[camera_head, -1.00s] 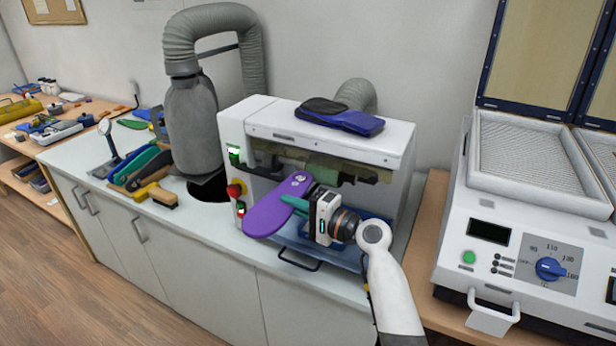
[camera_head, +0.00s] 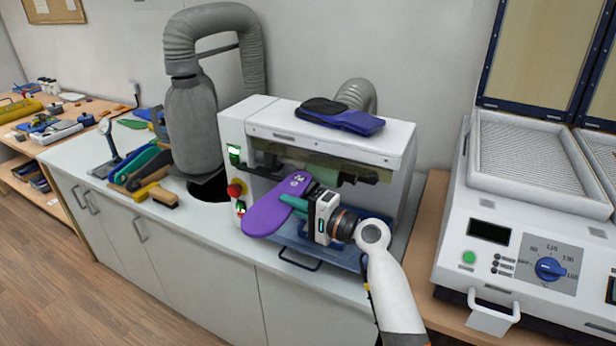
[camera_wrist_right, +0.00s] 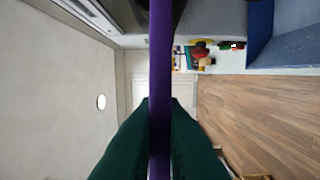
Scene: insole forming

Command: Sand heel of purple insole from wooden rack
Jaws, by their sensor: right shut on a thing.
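The purple insole (camera_head: 270,210) is held in front of the white sanding machine (camera_head: 330,145). One end points up toward the roller (camera_head: 330,170) in the machine's opening; I cannot tell whether they touch. My right gripper (camera_head: 297,204) is shut on the insole near its middle. In the right wrist view the insole (camera_wrist_right: 160,90) shows edge-on as a purple strip between the dark green fingers (camera_wrist_right: 160,125). The wooden rack (camera_head: 128,178) with several insoles stands on the counter at left. My left gripper is not in view.
A brush (camera_head: 152,195) lies by the rack. A grey dust collector (camera_head: 192,125) stands left of the machine, a white press (camera_head: 515,245) at right. The front counter edge (camera_head: 215,238) is clear.

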